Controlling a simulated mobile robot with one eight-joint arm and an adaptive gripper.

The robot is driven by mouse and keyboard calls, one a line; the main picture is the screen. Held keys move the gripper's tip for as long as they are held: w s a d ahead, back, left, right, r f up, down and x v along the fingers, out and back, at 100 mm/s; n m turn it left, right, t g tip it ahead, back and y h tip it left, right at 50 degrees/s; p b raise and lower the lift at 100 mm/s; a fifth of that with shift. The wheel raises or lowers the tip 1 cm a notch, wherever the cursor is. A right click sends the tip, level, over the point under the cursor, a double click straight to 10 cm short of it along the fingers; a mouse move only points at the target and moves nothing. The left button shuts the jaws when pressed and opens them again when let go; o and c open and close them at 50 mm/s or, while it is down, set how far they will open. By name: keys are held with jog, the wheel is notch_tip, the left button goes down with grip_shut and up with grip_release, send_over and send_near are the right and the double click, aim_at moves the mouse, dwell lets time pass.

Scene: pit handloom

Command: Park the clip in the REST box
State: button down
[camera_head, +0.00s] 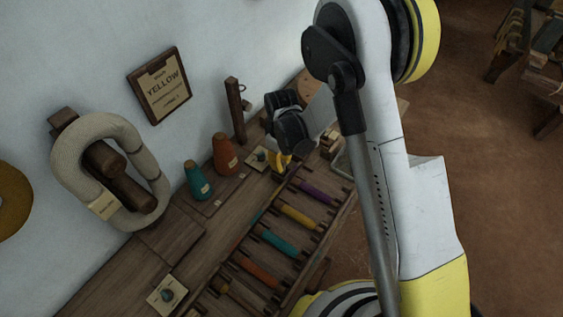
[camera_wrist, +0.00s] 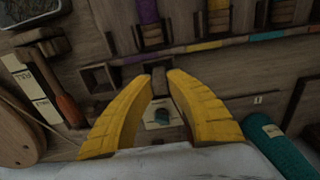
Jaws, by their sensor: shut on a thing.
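My gripper (camera_wrist: 159,76) has its yellow fingers closed in on a small dark grey-brown block (camera_wrist: 159,82), which looks like the clip. In the head view my gripper (camera_head: 281,168) is low over the far part of the wooden bench, and the clip cannot be made out there. A small open wooden box (camera_wrist: 98,78) with a dark inside lies left of the fingertips in the wrist view. I cannot read a REST label on it. A pale card with a teal knob (camera_wrist: 161,117) shows between the fingers, below the clip.
A rack of coloured bobbins (camera_head: 280,243) runs along the bench. A teal cone (camera_head: 198,181) and an orange cone (camera_head: 224,155) stand by the wall. A wooden post (camera_head: 236,110) rises near my gripper. A grey-filled tray (camera_wrist: 30,12) is at the wrist view's top left.

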jog(key=shift+f, duration=0.2)
jog(key=c, duration=0.9)
grip_release()
jog(key=shift+c, duration=0.2)
jog(key=shift+r+p, duration=2.35)
jog(key=shift+r, duration=1.7)
